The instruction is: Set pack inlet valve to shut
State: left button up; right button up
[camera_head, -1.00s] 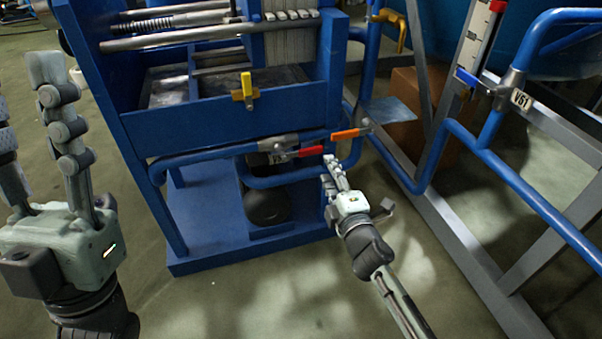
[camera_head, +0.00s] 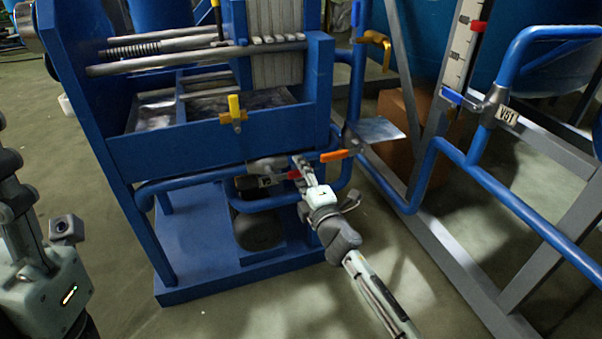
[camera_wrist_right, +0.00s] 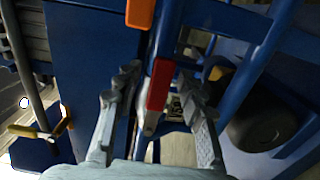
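A red valve handle (camera_head: 293,174) is on the blue pipe low at the front of the blue press frame. It also shows in the right wrist view (camera_wrist_right: 158,85), between the two fingers. My right gripper (camera_head: 302,165) is at this handle, and its fingers stand apart on either side of it with gaps. I cannot read a tag that names the handle as the pack inlet valve. My left gripper (camera_head: 22,235) is partly cut off at the left edge, away from the valves; its finger opening is unclear.
An orange handle (camera_head: 337,155) is close to the red one, and shows above it in the right wrist view (camera_wrist_right: 140,12). A yellow handle (camera_head: 234,112) is on the press front. A blue handle (camera_head: 458,99) is by the V61 tag (camera_head: 507,115). Blue pipes crowd the right gripper.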

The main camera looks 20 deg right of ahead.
jog(key=shift+c, duration=0.5)
grip_shut()
